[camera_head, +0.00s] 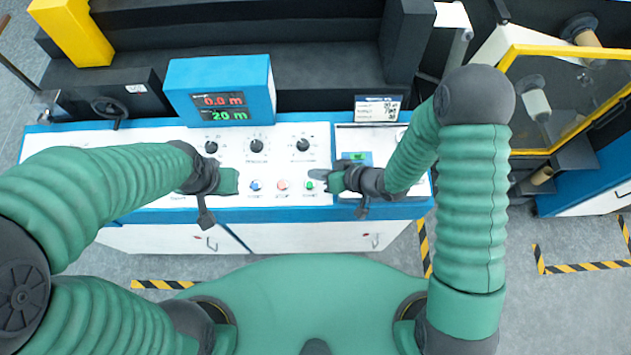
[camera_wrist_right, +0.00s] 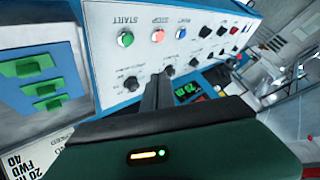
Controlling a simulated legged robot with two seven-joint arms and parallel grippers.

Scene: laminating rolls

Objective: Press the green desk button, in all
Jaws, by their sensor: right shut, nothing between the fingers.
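The green button (camera_head: 309,186) sits on the white control panel, rightmost of a row with a red button (camera_head: 283,185) and a blue button (camera_head: 256,185). In the right wrist view the green button (camera_wrist_right: 125,39) is under the word START. My right gripper (camera_head: 319,174) is shut and empty, its dark fingers close to the green button in the head view. In the wrist view the fingers (camera_wrist_right: 156,92) appear apart from it, over the panel near the knobs. My left gripper (camera_head: 229,181) is over the panel left of the blue button; its fingers cannot be made out.
Black knobs (camera_head: 257,146) stand behind the buttons. A blue display box (camera_head: 220,90) with red and green digits rises at the back left. A small blue unit with green parts (camera_head: 357,158) lies right of the knobs. A yellow-framed guard (camera_head: 510,90) stands at the right.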

